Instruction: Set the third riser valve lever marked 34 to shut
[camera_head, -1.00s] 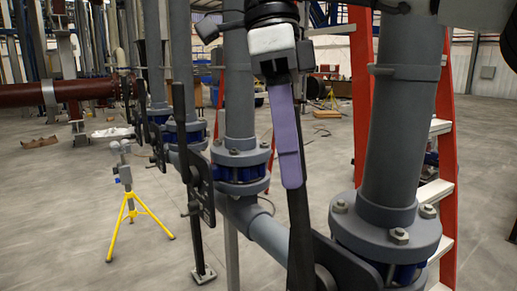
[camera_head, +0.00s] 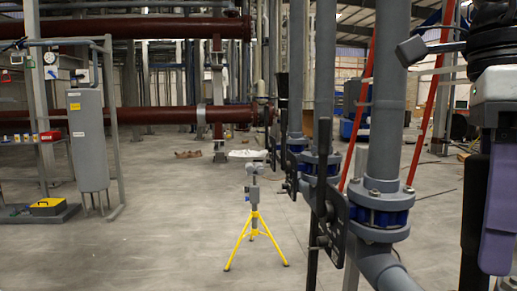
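My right gripper (camera_head: 490,245) hangs down at the right edge, with a pale body and a purple finger, partly cut off by the frame. A long black valve lever (camera_head: 471,205) stands upright just beside or behind the purple finger. I cannot tell whether the finger touches it, nor see the other finger clearly. No number 34 can be read. My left gripper is not in view.
A yellow tripod stand (camera_head: 254,225) stands on open floor left of the valve row. A grey cylinder on a frame (camera_head: 88,140) and a yellow-topped box (camera_head: 48,207) are at the left. A red ladder (camera_head: 428,100) stands behind the risers.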

